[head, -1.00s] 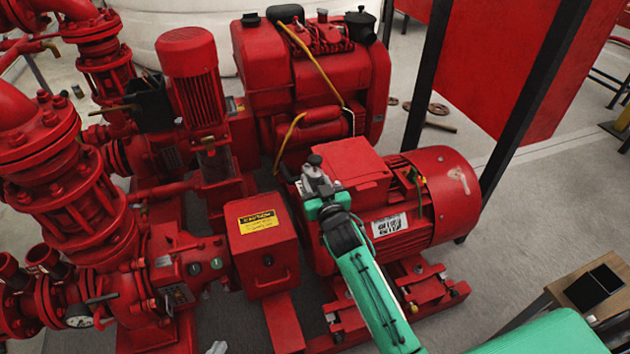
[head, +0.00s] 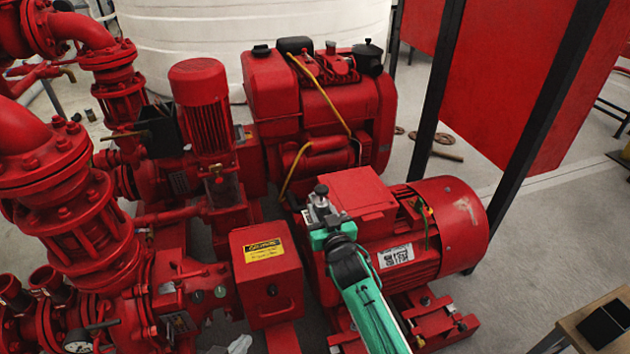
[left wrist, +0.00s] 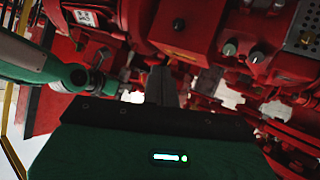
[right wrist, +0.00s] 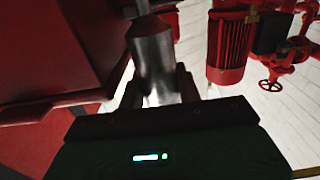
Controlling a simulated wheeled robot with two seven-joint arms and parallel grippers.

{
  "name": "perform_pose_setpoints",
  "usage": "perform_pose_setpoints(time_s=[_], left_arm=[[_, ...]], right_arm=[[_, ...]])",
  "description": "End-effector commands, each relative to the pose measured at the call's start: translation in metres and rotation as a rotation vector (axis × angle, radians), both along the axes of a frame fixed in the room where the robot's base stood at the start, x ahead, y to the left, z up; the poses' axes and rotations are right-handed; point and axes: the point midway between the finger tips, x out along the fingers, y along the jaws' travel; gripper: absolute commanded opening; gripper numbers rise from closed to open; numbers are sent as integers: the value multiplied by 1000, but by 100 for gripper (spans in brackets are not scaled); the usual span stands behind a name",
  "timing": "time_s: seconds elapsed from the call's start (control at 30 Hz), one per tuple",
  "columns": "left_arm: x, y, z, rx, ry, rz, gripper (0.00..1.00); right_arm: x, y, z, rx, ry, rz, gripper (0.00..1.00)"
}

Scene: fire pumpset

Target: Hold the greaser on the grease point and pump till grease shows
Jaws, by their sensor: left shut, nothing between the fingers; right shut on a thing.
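In the head view my right gripper (head: 326,220) is beside the terminal box of the large red motor (head: 430,225). It is shut on the greaser (head: 321,194), a small grey metal cylinder with a dark top. In the right wrist view the greaser (right wrist: 153,55) is between the fingers, upright in the picture and slightly blurred. My left gripper (left wrist: 162,86) shows in the left wrist view, its fingers together and empty, with red pump parts beyond. I cannot make it out in the head view. I cannot pick out the grease point, and no grease shows.
A red box with a yellow caution label (head: 264,250) stands left of my right gripper. A red engine (head: 325,105) is behind, and a vertical motor (head: 205,110) and pipework are to the left. Black posts (head: 437,90) stand at the right. Open floor (head: 560,215) lies right.

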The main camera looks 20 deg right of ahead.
Motion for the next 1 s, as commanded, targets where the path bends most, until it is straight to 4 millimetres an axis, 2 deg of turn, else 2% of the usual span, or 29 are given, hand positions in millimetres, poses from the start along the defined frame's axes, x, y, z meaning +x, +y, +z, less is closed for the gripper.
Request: perform_pose_setpoints(time_s=[0.1,0.47,0.77,1.0], left_arm=[[27,-18,2,-1,2,-62,0],[95,-66,22,18,14,-263,0],[145,-101,57,61,13,-440,0],[180,-123,96,111,6,-583,0]], right_arm=[[0,0,-2,0,4,0,3],[0,0,-2,0,4,0,3],[0,0,-2,0,4,0,3],[0,0,-2,0,4,0,3]])
